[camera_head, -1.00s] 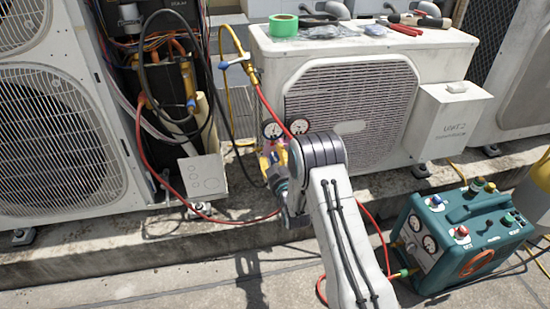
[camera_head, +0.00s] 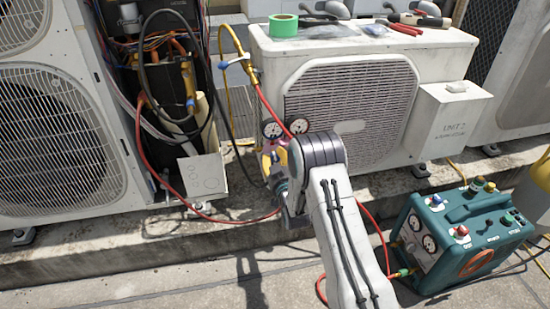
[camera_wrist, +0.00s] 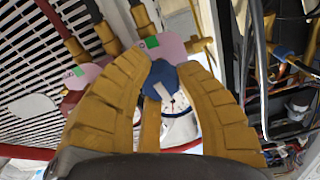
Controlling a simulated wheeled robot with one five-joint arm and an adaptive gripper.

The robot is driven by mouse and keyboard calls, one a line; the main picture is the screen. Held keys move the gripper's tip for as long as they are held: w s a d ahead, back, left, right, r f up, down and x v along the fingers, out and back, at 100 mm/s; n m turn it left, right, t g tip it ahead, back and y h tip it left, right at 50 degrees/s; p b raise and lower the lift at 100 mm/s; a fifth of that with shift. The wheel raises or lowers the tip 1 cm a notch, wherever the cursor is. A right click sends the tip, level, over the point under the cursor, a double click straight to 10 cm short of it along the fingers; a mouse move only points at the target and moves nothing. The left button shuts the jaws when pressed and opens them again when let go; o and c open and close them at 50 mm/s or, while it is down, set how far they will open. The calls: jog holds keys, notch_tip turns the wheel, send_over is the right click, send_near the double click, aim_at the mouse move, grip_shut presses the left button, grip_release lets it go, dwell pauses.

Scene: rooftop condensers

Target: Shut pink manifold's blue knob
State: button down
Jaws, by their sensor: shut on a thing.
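The pink manifold (camera_wrist: 178,47) fills the upper middle of the wrist view, with brass fittings and green labels on it. Its blue knob (camera_wrist: 165,76) sits between the two yellow fingers of my gripper (camera_wrist: 168,72), which is shut on it. A white gauge (camera_wrist: 182,125) shows partly behind the fingers. In the head view the manifold (camera_head: 267,160) is small, below two round gauges (camera_head: 284,129), and my arm hides much of it. My gripper (camera_head: 280,163) reaches it from the front, and the knob cannot be made out there.
Red and black hoses hang around the manifold, one red hose (camera_head: 268,107) rising above it. A condenser (camera_head: 345,100) stands close behind, and an open unit (camera_head: 165,110) stands left. A teal machine (camera_head: 460,235) sits on the right. The paving at front left is clear.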

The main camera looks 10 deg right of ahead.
jog(key=shift+r+m, duration=0.25)
jog(key=shift+m, duration=0.75)
jog(key=shift+w, duration=0.1)
jog(key=c, duration=1.3)
grip_release()
jog(key=o, duration=0.4)
jog(key=shift+f, duration=0.1)
jog(key=shift+f, duration=0.1)
jog(key=shift+s, duration=0.65)
jog(key=s, duration=1)
jog(key=shift+s, duration=0.4)
